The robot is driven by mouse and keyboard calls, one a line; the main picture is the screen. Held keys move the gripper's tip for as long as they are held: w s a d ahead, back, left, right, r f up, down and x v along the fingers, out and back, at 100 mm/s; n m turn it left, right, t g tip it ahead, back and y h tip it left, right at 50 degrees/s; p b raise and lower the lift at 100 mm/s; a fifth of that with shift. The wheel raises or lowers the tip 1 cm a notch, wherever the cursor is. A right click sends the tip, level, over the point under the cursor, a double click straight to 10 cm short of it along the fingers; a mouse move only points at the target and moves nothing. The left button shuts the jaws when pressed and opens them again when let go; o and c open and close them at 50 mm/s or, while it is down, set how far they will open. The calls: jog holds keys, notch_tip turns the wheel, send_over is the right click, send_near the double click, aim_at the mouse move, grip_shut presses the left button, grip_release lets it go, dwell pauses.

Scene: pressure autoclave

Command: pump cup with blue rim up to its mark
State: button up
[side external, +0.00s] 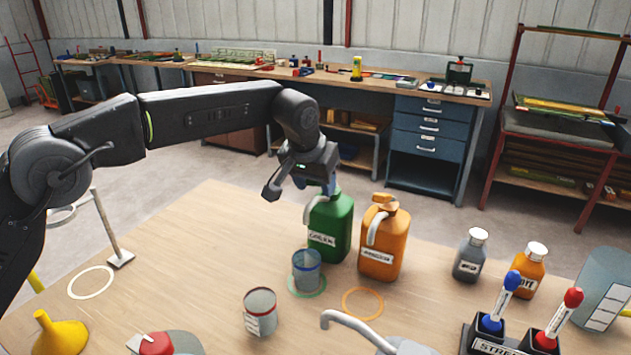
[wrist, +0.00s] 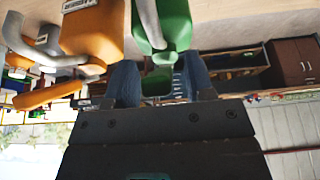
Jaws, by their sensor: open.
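The cup with blue rim (side external: 307,272) stands upright inside a green ring on the table, in front of the green pump bottle (side external: 329,232). Its fill level and mark are too small to make out. My gripper (side external: 328,185) is at the top of the green bottle, partly hiding the pump head. In the wrist view, my gripper (wrist: 160,78) is open, with blue fingers on either side of the green pump head (wrist: 161,80); whether they touch it cannot be told. The green bottle's grey spout (wrist: 148,22) also shows there.
An orange pump bottle (side external: 385,240) stands close on the right, with an empty orange ring (side external: 362,303) before it. A cup with a red rim (side external: 260,312) is front left of the blue-rimmed one. Small bottles and a stirrer rack (side external: 493,345) stand right.

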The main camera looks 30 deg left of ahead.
grip_shut()
dwell(0.3)
jog(key=shift+s+f+t, duration=0.3)
jog(key=shift+f+t, duration=0.15)
jog(key=shift+t, duration=0.25)
grip_release()
